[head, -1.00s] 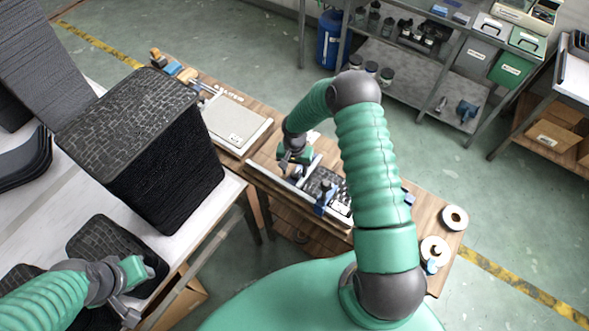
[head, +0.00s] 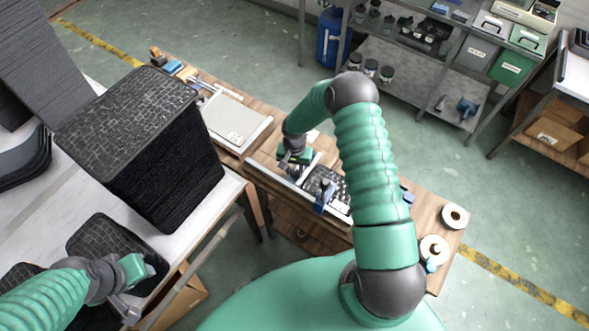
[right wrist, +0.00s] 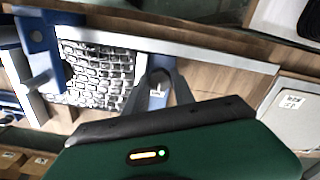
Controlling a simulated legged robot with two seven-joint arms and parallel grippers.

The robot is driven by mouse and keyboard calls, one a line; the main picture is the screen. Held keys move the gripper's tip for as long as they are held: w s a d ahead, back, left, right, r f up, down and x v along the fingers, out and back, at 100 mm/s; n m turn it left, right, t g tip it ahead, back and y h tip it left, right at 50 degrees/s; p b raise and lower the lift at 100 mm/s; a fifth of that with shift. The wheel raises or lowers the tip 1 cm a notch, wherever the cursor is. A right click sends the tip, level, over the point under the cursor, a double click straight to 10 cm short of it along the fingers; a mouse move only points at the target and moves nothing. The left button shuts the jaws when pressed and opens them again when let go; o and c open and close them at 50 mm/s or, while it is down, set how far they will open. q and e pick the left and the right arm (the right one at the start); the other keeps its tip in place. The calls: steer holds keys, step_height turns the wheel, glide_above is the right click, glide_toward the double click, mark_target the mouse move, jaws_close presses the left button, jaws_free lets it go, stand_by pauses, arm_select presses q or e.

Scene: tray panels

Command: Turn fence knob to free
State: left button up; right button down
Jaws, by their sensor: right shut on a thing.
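My right gripper (head: 293,165) is at the far-left end of the bench fixture, by the metal fence (head: 312,167). A blue clamp (head: 323,196) stands at the fixture's near side. My left gripper (head: 132,290) hangs by a black tray panel (head: 110,242); its jaw gap is unclear.
A tall stack of black textured panels (head: 165,165) stands on the white table at left. A pale flat plate (head: 232,122) lies on the wooden bench left of the fixture. Tape rolls (head: 455,216) sit at the bench's right end. A shelf (head: 400,75) stands behind.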

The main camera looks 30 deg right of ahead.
steer(key=shift+w, duration=0.1)
steer(key=n+b, duration=0.1)
steer(key=n, duration=0.2)
steer(key=shift+n, duration=0.4)
steer(key=n+b, duration=0.1)
steer(key=n, duration=0.3)
steer(key=shift+n, duration=0.3)
steer(key=n+b, duration=0.1)
steer(key=n, duration=0.3)
steer(key=shift+r+n, duration=0.1)
steer(key=shift+n, duration=2.7)
steer(key=shift+d, duration=0.1)
steer(key=c, duration=1.1)
jaws_free()
steer(key=shift+o, duration=0.2)
